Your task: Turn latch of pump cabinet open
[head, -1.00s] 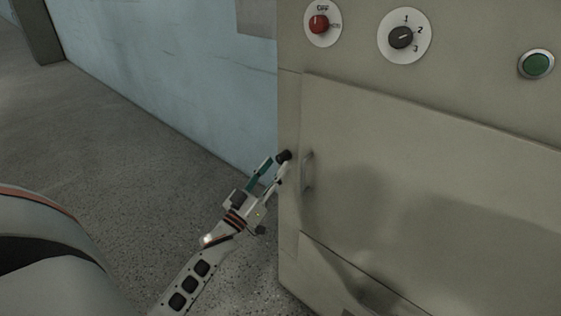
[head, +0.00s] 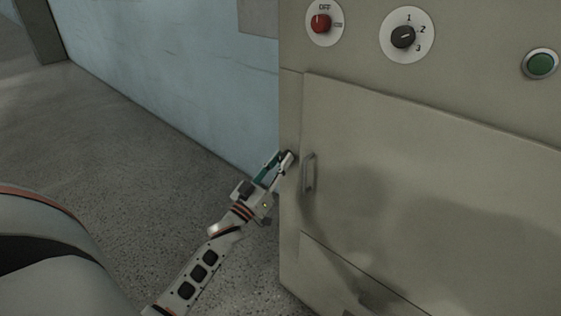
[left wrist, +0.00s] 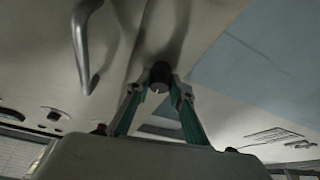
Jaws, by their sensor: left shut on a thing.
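The pump cabinet (head: 430,170) is a beige metal box filling the right of the head view, its large front door looking closed. The latch is a small dark round knob (left wrist: 160,74) on the cabinet's front, left of the door handle. My left gripper (head: 284,158) reaches it from the lower left. In the left wrist view, the gripper's two fingers (left wrist: 158,92) are on either side of the knob, shut on it. In the head view the fingers mostly hide the knob. My right gripper is in neither view.
A curved metal door handle (head: 309,172) stands out just right of my left gripper. Above are a red switch (head: 320,23), a numbered dial (head: 402,37) and a green button (head: 540,64). A pale blue wall (head: 170,70) is behind; the speckled floor (head: 110,150) is clear.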

